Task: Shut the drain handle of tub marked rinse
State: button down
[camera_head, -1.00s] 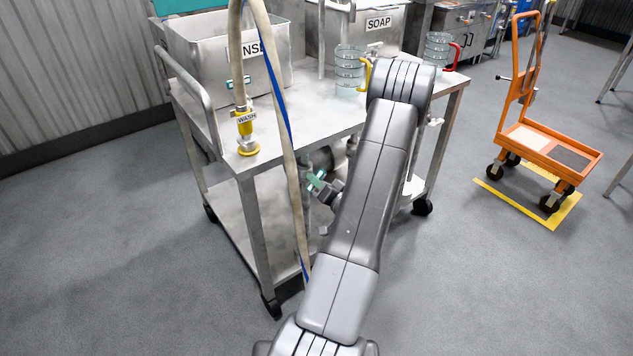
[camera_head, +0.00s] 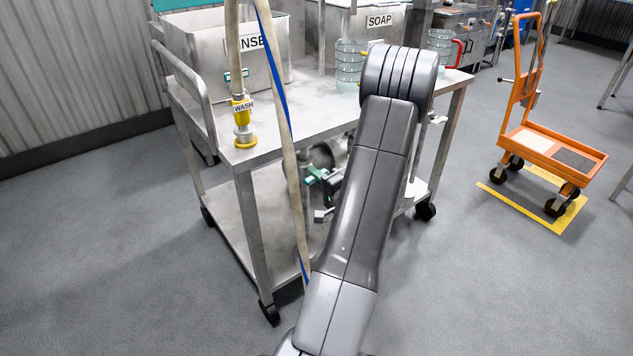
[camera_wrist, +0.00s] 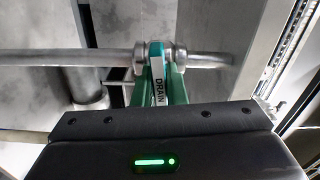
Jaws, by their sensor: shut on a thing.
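The rinse tub (camera_head: 205,62) stands on the steel cart, its label partly hidden by a hanging hose. In the head view, my gripper (camera_head: 318,178) shows small below the cart top, partly behind my arm. The handle itself is hard to make out there.
A hose with a blue strap (camera_head: 285,120) hangs in front, left of my gripper. An orange trolley (camera_head: 545,145) stands at right. Open floor lies around.

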jog(key=shift+m, duration=0.6)
jog(key=shift+b, duration=0.3)
jog(key=c, duration=1.5)
grip_release()
jog(key=shift+d, duration=0.1)
jog(key=p+v, duration=0.1)
jog(key=v, duration=1.2)
jog(key=shift+s+d, duration=0.2)
jog(key=shift+s, duration=0.15)
